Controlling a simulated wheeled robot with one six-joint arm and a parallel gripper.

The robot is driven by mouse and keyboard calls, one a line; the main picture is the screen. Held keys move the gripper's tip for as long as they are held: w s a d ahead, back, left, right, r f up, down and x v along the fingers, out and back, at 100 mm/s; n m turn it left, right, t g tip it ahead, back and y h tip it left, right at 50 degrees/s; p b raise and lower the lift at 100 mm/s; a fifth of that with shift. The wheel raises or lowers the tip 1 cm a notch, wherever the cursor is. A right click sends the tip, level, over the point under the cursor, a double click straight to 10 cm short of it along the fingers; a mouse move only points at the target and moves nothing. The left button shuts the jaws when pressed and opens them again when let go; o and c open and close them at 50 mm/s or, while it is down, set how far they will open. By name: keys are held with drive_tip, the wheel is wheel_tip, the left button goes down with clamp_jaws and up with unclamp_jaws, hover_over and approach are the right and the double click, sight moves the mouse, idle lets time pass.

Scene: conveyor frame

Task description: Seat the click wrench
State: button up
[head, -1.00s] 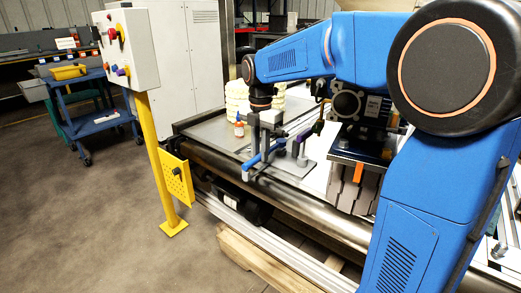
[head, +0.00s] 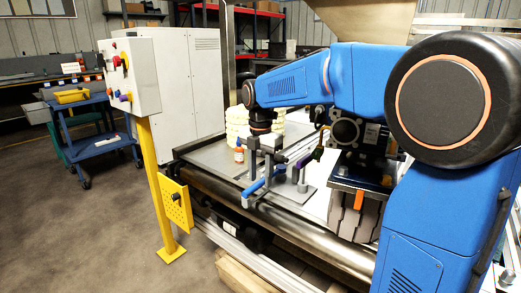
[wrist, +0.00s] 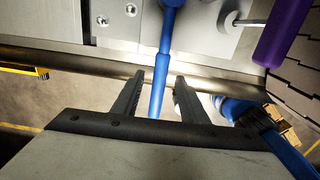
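The click wrench appears to be the blue-handled tool (head: 262,181), lying low at the front edge of the work table, its handle sticking out past the edge. In the wrist view its blue handle (wrist: 160,80) runs up the middle, between the two fingers. My gripper (wrist: 159,84) is open around the handle, with a gap showing on each side. In the head view my gripper (head: 259,170) points down at the tool. The far end of the wrench is cut off in the wrist view, so I cannot tell how it rests.
A small bottle (head: 239,155) and pale stacked pieces (head: 238,122) are behind. A yellow post with a control box (head: 133,78) stands left.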

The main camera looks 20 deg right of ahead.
wheel_tip(320, 180, up, 16)
idle(0.5)
drive_tip(key=shift+r, duration=0.1)
